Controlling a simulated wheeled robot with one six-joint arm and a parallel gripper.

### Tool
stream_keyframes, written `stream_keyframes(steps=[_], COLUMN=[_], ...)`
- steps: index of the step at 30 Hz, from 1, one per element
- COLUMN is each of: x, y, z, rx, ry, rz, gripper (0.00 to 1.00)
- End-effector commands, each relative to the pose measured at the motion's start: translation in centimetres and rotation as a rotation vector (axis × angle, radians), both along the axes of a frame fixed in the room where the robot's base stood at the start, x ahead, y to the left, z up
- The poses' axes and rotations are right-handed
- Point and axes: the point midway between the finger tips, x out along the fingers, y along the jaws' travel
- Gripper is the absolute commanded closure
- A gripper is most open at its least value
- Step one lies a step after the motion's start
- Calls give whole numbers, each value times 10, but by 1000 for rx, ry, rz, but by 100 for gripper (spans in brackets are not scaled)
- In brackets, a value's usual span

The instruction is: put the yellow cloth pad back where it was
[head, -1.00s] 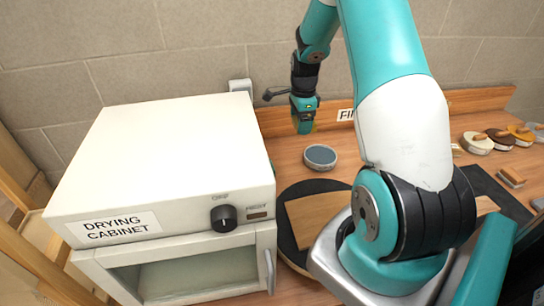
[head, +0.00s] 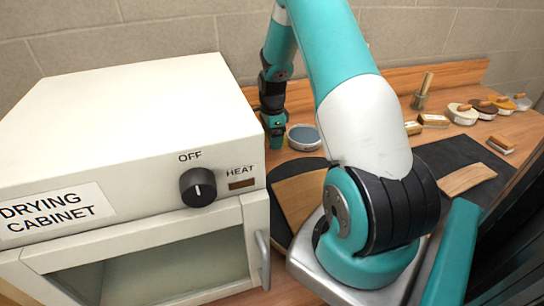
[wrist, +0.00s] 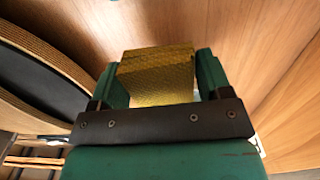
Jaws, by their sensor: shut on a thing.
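The yellow cloth pad (wrist: 157,75) is a textured yellow block between the two fingers of my gripper (wrist: 160,68) in the wrist view. My gripper is shut on it. In the head view my gripper (head: 274,130) points down behind the right side of the drying cabinet (head: 130,110), just left of a round tin with a blue-grey top (head: 304,137). The pad is hidden or too small to make out there. Wooden surface (wrist: 240,30) shows beyond the pad in the wrist view, and I cannot tell whether the pad touches it.
A dark round plate (head: 284,170) carries a wooden board (head: 300,196) in front of the tin. A bent wood strip (head: 466,178) lies on a dark mat (head: 440,153). Several round pads with handles (head: 462,113) and a brush holder (head: 419,100) stand at the right. A wooden ledge runs behind.

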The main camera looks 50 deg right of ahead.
Motion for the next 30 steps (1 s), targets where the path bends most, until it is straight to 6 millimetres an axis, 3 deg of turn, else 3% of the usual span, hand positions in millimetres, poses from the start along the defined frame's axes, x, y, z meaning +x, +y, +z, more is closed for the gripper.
stream_keyframes(steps=[8, 20, 21, 24, 30], x=[0, 0, 0, 0, 0], y=[0, 0, 0, 0, 0], z=[-42, -45, -44, -44, -44], rx=[1, 0, 0, 0, 0], ry=[2, 0, 0, 0, 0], rz=[0, -1, 0, 0, 0], gripper=[47, 47, 24, 3, 3])
